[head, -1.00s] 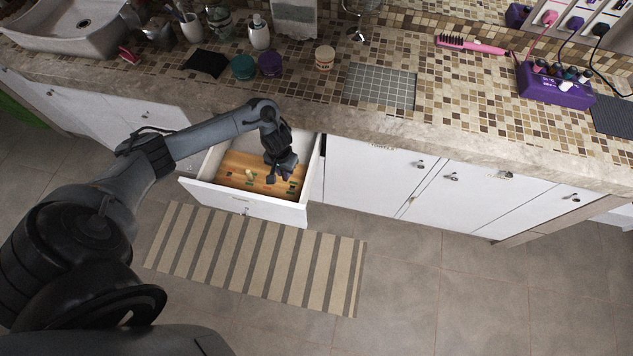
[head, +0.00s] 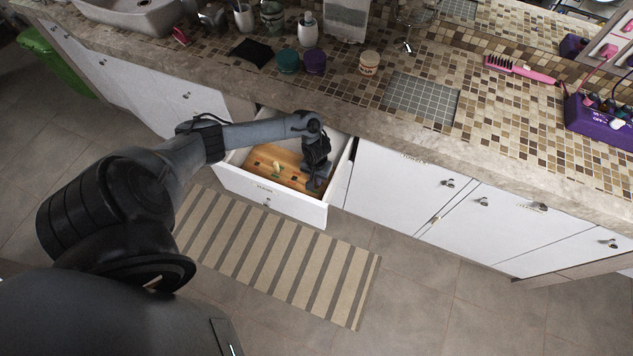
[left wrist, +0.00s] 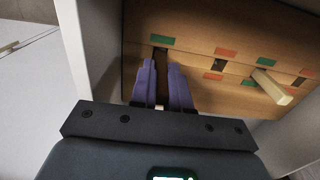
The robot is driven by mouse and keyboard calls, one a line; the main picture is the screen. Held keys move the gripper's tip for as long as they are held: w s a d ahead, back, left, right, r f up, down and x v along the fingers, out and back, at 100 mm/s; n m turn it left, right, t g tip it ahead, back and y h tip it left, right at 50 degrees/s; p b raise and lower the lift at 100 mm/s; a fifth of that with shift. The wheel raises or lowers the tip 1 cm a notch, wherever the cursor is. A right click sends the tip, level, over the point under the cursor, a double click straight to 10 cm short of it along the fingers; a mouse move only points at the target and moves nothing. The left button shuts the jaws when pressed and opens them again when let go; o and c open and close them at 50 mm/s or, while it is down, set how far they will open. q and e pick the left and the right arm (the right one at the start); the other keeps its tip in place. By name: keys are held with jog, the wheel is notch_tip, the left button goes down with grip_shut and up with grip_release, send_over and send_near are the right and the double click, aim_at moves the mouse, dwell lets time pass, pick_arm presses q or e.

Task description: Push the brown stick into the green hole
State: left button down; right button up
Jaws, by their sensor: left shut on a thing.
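My left gripper (head: 316,182) is down inside the open drawer (head: 262,187), over the right part of a wooden board (head: 288,178). In the left wrist view its two purple fingers (left wrist: 160,66) are shut on the brown stick (left wrist: 161,82), which shows as a dark strip between them. A green mark (left wrist: 161,40) lies just beyond the fingertips, with a dark spot beside it. I cannot tell whether the stick's end is in a hole. A pale stick (left wrist: 272,88) stands tilted out of the board near another green mark (left wrist: 266,61). My right gripper is not in view.
The board has several red and green marks and dark holes. The drawer's white side wall (left wrist: 94,45) is close to the gripper. The counter (head: 335,90) overhangs behind, with jars and a purple box (head: 603,120). A striped rug (head: 275,255) lies on the floor.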

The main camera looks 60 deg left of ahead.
pick_arm(q)
jog(key=shift+f+b, duration=0.3)
jog(key=shift+f, duration=0.85)
jog(key=shift+f, duration=0.15)
jog(key=c, duration=1.1)
grip_release()
